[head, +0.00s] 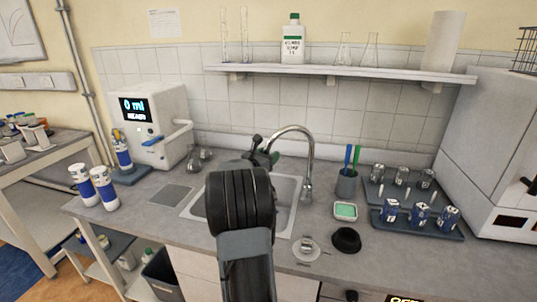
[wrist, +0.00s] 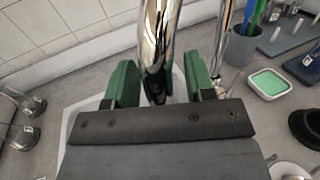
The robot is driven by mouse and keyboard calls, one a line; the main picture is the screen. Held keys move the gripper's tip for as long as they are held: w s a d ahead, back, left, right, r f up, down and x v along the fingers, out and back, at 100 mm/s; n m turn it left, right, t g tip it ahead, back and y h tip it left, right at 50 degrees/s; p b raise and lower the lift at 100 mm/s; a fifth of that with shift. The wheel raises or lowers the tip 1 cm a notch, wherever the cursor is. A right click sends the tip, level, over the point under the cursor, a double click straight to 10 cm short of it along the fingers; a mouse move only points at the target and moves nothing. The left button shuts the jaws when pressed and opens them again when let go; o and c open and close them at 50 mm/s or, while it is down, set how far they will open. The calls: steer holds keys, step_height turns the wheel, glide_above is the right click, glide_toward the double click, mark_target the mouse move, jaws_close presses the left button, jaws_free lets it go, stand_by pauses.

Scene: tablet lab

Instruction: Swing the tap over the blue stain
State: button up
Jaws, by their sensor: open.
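A second, thinner chrome pipe shows right of the right finger. My arm covers much of the basin. I see no blue stain in either view.
Right of the sink are a cup with pens (head: 346,183), a green sponge dish (head: 345,211) and a black round object (head: 346,240). Trays with glasses and blue cups (head: 421,215) stand further right. A dispenser (head: 148,122) stands left. A shelf (head: 340,72) hangs above.

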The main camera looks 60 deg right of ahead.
steer(key=shift+d, duration=0.2)
steer(key=shift+c, duration=0.3)
jaws_close()
